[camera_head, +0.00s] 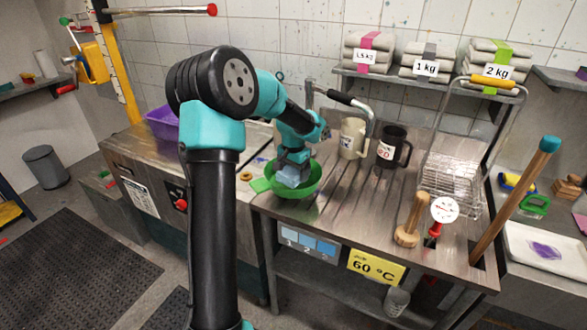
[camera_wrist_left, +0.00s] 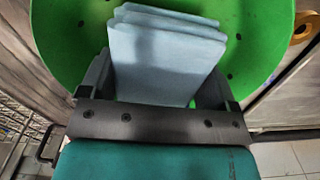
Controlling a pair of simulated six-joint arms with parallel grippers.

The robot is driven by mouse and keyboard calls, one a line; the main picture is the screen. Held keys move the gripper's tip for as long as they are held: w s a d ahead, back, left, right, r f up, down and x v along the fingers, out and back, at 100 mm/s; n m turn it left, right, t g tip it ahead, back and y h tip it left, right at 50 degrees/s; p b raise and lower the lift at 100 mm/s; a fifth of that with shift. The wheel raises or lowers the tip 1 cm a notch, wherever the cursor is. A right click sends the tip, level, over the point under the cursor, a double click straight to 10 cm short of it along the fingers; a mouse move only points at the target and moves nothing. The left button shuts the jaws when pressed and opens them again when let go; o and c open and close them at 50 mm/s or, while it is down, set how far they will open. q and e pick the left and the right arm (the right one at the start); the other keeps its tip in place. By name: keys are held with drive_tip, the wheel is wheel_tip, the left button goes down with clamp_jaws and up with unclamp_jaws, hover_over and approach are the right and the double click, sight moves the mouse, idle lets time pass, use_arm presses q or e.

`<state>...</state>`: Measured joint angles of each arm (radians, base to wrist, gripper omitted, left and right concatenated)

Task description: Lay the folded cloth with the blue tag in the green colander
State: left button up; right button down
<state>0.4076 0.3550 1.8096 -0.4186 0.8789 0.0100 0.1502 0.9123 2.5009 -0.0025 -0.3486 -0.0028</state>
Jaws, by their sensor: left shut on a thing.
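The green colander (camera_head: 308,191) stands on the metal worktop, and its holed green bowl (camera_wrist_left: 262,60) fills the background of the left wrist view. My left gripper (camera_head: 291,172) points down into the colander's opening. It is shut on a folded pale-blue cloth (camera_wrist_left: 165,62), whose stacked layers show between the two fingers. In the head view the cloth (camera_head: 290,179) is a small pale-blue patch inside the rim outline. I cannot tell whether it touches the colander's bottom. No separate blue tag can be made out. My right gripper is not in view.
A cream jug (camera_head: 353,138) and a dark mug (camera_head: 391,147) stand right of the colander. A wire rack (camera_head: 452,178), wooden pestle-like tool (camera_head: 409,224) and dial thermometer (camera_head: 443,210) are farther right. Folded cloth stacks (camera_head: 369,50) lie on the shelf. A purple tub (camera_head: 162,124) is left.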

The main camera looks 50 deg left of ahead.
use_arm(q)
drive_tip(key=o, duration=0.9)
wheel_tip(320, 180, up, 17)
drive_tip(key=shift+r, duration=0.2)
idle(0.3)
idle(1.0)
